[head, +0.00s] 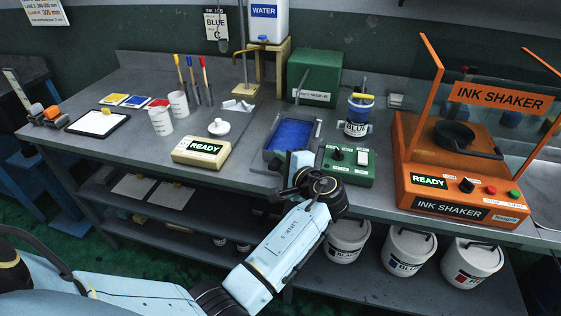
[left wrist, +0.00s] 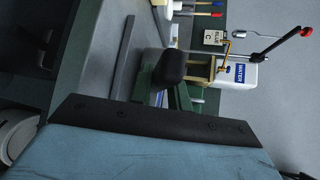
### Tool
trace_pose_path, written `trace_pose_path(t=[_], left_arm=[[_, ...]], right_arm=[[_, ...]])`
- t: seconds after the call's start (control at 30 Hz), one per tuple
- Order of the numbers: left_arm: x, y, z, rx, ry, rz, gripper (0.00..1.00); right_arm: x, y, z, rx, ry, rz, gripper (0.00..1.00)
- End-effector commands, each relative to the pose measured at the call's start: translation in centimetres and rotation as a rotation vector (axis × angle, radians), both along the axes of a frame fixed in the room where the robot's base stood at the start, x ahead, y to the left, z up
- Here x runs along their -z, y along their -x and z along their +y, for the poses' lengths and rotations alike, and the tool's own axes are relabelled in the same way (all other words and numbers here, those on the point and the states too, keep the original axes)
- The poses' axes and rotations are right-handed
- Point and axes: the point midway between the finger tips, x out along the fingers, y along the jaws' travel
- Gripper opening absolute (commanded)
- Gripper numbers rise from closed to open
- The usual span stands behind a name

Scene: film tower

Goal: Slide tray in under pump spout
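A grey tray with a blue inside (head: 270,155) lies on the bench, left of a green control box (head: 348,165). A blue-and-white container marked BLUE (head: 357,128), with a yellow band and an upright rod, stands behind that box. It may be the pump, but I cannot make out its spout. My left gripper (head: 298,160) is at the tray's front right part and hides some of it. In the left wrist view one dark finger (left wrist: 172,66) shows. The fingertips are mostly hidden, so I cannot tell contact or opening. My right gripper is out of view.
An orange ink shaker (head: 440,185) stands at the right. A green box (head: 314,86) and a water container (head: 268,22) on a wooden stand are behind the tray. A READY box (head: 203,152) is at the left. Several buckets sit below the bench.

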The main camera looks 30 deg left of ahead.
Motion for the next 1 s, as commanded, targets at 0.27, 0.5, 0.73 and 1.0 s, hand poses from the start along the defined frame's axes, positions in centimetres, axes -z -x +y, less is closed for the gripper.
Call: trace_pose_path(t=[0.27,0.5,0.73,1.0], left_arm=[[0.0,0.0,0.0,0.0,-0.001,-0.001,0.41],[0.0,0.2,-0.4,0.001,0.002,0.003,0.41],[-0.9,2.0,-3.6,0.004,0.004,0.003,0.41],[-2.4,4.9,-8.6,0.002,0.003,0.002,0.41]], right_arm=[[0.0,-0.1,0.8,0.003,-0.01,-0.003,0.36],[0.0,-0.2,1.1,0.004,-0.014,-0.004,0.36],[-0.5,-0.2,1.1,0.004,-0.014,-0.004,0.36],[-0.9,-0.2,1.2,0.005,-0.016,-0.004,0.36]])
